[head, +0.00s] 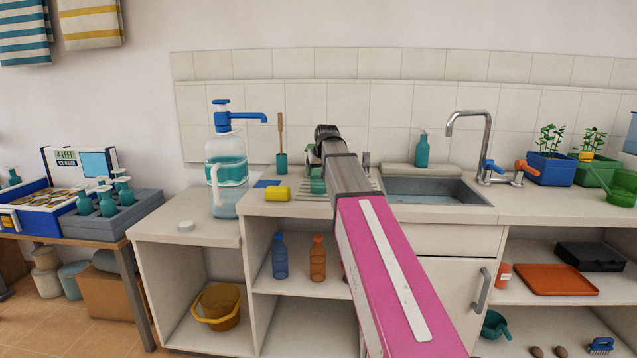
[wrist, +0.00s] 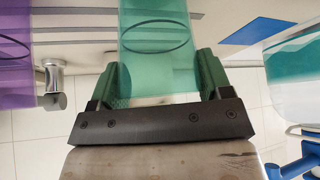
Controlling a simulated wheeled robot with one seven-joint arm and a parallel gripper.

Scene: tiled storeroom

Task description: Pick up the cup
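A translucent green cup (wrist: 158,50) is between the two green-padded fingers of my gripper (wrist: 162,85) in the wrist view. The fingers flank it closely on both sides, and I cannot tell whether both press on it. In the head view my gripper (head: 318,160) is over the ribbed draining area left of the sink. Part of the green cup (head: 317,186) shows below it there, at counter level; my arm hides the rest.
A purple translucent vessel (wrist: 14,45) and a metal fitting (wrist: 55,85) are left in the wrist view. A yellow cup (head: 278,193) lies on the counter, near a large pump jug (head: 227,172) and a brush holder (head: 282,164). The sink (head: 435,190) is to the right.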

